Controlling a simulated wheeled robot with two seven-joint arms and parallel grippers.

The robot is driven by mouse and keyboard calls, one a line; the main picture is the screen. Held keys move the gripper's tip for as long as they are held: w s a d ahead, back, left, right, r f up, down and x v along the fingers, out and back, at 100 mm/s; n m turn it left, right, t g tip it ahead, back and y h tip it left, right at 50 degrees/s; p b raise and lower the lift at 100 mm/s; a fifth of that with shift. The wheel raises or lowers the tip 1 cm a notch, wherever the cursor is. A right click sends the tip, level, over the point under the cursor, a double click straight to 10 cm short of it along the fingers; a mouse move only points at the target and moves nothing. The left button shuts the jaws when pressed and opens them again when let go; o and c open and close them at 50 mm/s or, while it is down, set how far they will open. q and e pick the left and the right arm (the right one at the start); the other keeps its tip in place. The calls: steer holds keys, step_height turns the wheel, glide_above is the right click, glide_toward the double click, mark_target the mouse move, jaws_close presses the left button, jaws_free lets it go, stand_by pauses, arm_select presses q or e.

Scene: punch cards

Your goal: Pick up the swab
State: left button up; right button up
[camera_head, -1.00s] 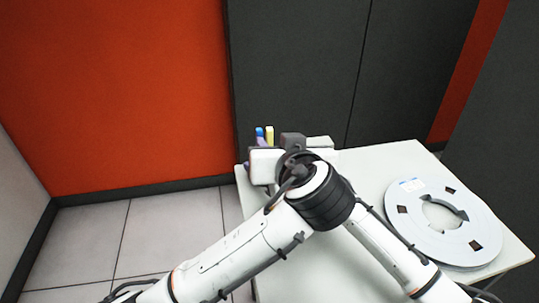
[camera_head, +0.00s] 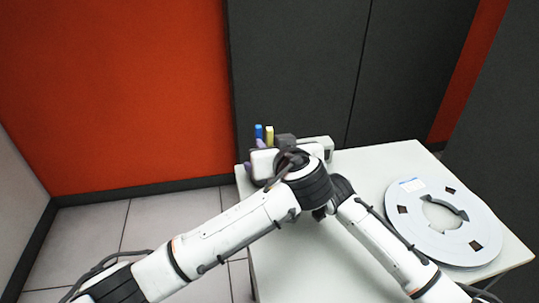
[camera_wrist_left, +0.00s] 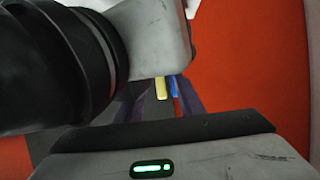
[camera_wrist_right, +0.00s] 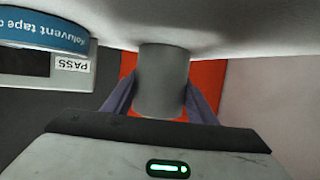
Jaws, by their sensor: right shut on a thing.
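A narrow blue piece (camera_head: 259,131) and a yellow piece (camera_head: 269,134) stand upright at the back left of the table. They also show in the left wrist view as a yellow piece (camera_wrist_left: 161,88) and a blue piece (camera_wrist_left: 173,84). I cannot tell whether either is the swab. My left gripper (camera_wrist_left: 165,106) has its purple fingers apart, with the coloured pieces seen beyond them. My right gripper (camera_wrist_right: 160,104) is shut on a grey cylinder (camera_wrist_right: 162,75), one finger on each side. In the head view my crossing arms hide most of both grippers.
A large white reel (camera_head: 405,235) lies at the right of the pale table (camera_head: 350,270). Dark panels (camera_head: 300,60) and an orange wall (camera_head: 110,90) stand behind.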

arm_select(q)
steer(key=shift+w+f, duration=0.25)
steer(key=shift+w, duration=0.25)
jaws_close()
steer(key=shift+r, duration=0.1)
step_height(320, 180, up, 10)
stand_by(0.3)
arm_select(e)
steer(key=o, duration=1.3)
